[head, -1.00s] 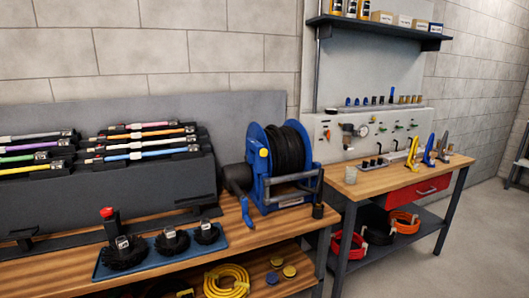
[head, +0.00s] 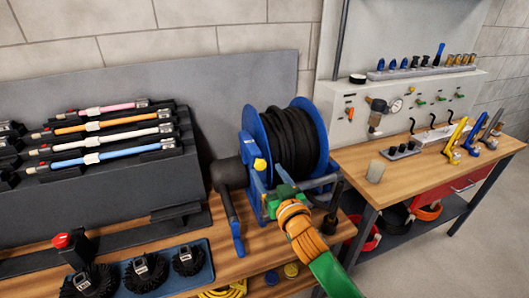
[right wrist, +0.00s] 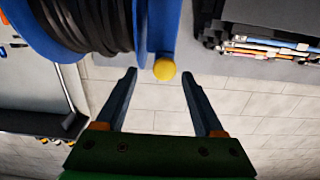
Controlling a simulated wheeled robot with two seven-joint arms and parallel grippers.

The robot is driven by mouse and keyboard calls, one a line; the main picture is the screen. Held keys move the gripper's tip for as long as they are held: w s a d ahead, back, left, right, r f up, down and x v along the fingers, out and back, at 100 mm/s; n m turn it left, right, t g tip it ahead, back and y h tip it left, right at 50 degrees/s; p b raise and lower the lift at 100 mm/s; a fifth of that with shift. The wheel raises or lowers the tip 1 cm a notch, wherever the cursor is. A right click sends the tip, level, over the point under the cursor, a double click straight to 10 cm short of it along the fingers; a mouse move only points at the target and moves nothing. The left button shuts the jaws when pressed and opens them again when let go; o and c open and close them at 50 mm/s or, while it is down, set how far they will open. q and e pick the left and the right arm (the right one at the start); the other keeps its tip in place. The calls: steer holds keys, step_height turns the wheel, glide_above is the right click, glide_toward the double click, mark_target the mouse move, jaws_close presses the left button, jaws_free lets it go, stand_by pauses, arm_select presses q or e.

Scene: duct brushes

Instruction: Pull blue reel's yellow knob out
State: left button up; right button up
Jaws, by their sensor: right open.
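The blue reel (head: 325,140) stands on the wooden bench with black hose wound on its drum. Its yellow knob (head: 260,164) sits on the blue side frame, facing me. In the right wrist view the yellow knob (right wrist: 165,69) lies at the height of the fingertips, between them in the picture. My right gripper (right wrist: 159,76) is open and empty, with its fingers pointing at the reel. In the head view my right gripper (head: 272,186) is just below and right of the knob. I cannot tell whether the knob is between the fingers in depth. My left gripper is out of view.
A crank handle (head: 237,240) hangs at the reel's left side. Black round brushes on a blue tray (head: 205,272) lie at front left. A dark rack (head: 130,200) with coloured rods stands at the left. A second bench (head: 390,180) with a gauge panel is at the right.

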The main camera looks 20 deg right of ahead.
mark_target(261, 165)
steer(key=shift+w+a+r, duration=0.55)
steer(key=shift+w+a, duration=0.05)
steer(key=shift+a, duration=0.05)
steer(key=w, duration=0.2)
steer(key=w+f, duration=0.1)
steer(key=shift+d, duration=0.25)
steer(key=shift+w, duration=0.3)
steer(key=shift+s+r, duration=0.1)
steer(key=shift+s, duration=0.2)
steer(key=shift+c, duration=1.3)
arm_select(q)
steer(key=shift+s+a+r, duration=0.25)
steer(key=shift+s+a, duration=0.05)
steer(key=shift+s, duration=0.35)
arm_select(e)
jaws_close()
